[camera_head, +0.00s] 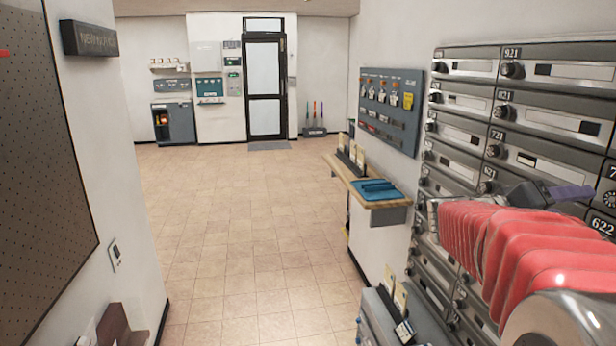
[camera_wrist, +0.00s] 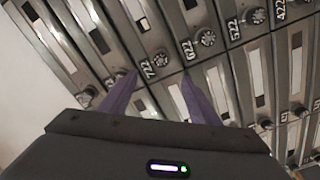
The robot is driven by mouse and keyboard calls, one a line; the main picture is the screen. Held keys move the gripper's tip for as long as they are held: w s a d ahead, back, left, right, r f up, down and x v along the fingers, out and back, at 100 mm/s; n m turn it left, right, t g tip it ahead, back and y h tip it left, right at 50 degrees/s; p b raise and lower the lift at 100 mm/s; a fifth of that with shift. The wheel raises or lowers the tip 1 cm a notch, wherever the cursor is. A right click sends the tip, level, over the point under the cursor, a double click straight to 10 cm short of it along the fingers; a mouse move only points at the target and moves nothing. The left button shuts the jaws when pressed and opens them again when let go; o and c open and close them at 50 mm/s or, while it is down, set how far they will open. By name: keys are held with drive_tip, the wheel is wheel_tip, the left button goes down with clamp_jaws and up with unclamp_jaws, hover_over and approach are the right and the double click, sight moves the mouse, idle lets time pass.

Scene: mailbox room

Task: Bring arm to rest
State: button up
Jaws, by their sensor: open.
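My arm reaches in from the lower right of the head view, with a red ribbed sleeve. My gripper (camera_head: 568,193) is at its far end, close in front of the grey mailbox wall (camera_head: 468,68). In the wrist view its two purple fingers stand apart with nothing between them, so the gripper (camera_wrist: 157,85) is open and empty. The mailbox fronts with dials (camera_wrist: 207,37) and number labels such as 722 and 622 fill the picture beyond the fingers. I cannot tell whether the fingers touch a mailbox.
A wooden shelf (camera_head: 345,178) with a blue item (camera_head: 378,188) juts from the right wall. A pegboard (camera_head: 40,170) hangs at left. The tiled floor (camera_head: 245,215) is clear up to the glass door (camera_head: 264,90).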

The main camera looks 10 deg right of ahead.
drive_tip(key=shift+n, duration=0.3)
drive_tip(key=s+a+f+n+t+y, duration=0.1)
drive_tip(key=s+a+f+n+y, duration=0.1)
drive_tip(key=a+f+y, duration=0.6)
drive_tip(key=s+a+f+n+y, duration=0.1)
drive_tip(key=s+a+f+n, duration=0.1)
drive_tip(key=a+f, duration=0.75)
drive_tip(key=s+a+f+n+t+y, duration=0.1)
drive_tip(key=a+f+t+y, duration=0.1)
drive_tip(key=a, duration=1.1)
drive_tip(key=s+a+f+n+t+y, duration=0.2)
drive_tip(key=a+y, duration=0.5)
drive_tip(key=a, duration=0.7)
drive_tip(key=shift+s+a+f+t, duration=0.3)
drive_tip(key=shift+f+t, duration=0.2)
drive_tip(key=shift+t, duration=0.4)
drive_tip(key=shift+c, duration=0.3)
